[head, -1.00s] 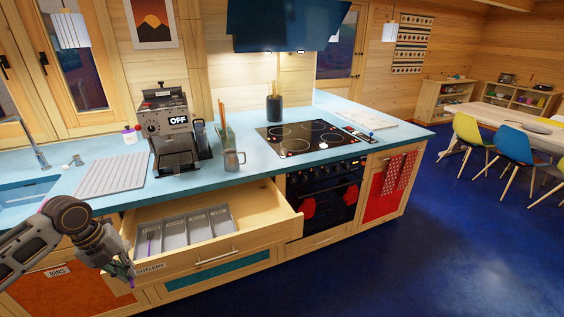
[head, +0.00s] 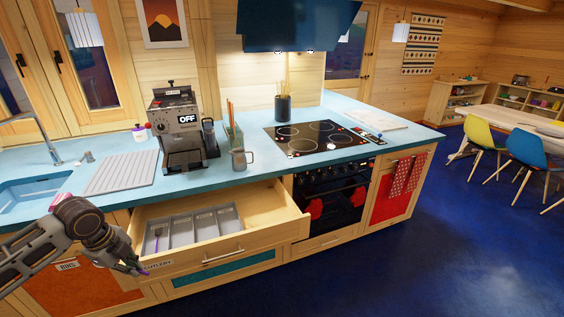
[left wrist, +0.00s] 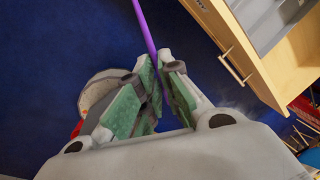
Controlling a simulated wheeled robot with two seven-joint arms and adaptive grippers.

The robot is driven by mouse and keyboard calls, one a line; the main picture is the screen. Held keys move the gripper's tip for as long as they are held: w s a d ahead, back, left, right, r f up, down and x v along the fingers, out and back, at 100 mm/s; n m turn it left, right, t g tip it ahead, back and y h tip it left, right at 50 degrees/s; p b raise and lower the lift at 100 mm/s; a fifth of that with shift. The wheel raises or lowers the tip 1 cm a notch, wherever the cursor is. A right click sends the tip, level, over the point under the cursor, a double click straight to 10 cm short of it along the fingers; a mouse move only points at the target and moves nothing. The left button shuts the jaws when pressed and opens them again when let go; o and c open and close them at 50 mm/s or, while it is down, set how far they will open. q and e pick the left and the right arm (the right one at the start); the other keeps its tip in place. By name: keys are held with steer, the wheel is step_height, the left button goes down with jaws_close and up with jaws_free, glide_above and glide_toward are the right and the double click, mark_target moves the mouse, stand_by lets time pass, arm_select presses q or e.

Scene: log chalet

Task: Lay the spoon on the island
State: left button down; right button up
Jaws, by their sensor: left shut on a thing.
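My left gripper (head: 138,268) hangs in front of the open cutlery drawer's left end in the head view. In the left wrist view the gripper (left wrist: 166,100) is shut on a thin purple handle (left wrist: 145,28), which looks like the spoon's. The handle runs up out of the top of that view, so its far end is hidden. A small purple tip shows by the fingers in the head view. The blue floor lies below the gripper. My right gripper is not in view. No separate island can be made out in these frames.
The open drawer (head: 282,243) holds a grey cutlery tray (head: 240,228) with another purple utensil (head: 157,238) in its left compartment.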

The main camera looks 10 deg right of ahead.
arm_select(q)
steer(key=a+f+n+g+y, duration=0.1)
steer(key=a+f+n+y, duration=0.35)
steer(key=n, duration=1.45)
step_height(320, 180, down, 7)
steer(key=n+g+h+b, duration=0.2)
steer(key=n, duration=0.4)
steer(key=w+d+f+m+b, duration=0.1)
steer(key=w+d+f+b, duration=0.1)
steer(key=d, duration=0.6)
steer(key=w+d+f+m+t+b, duration=0.1)
steer(key=w+d+b, duration=0.3)
steer(key=d, duration=0.5)
steer(key=shift+w+d+f+m+b, duration=0.3)
steer(key=shift+w+f+m+b, duration=0.15)
steer(key=shift+m+b, duration=0.15)
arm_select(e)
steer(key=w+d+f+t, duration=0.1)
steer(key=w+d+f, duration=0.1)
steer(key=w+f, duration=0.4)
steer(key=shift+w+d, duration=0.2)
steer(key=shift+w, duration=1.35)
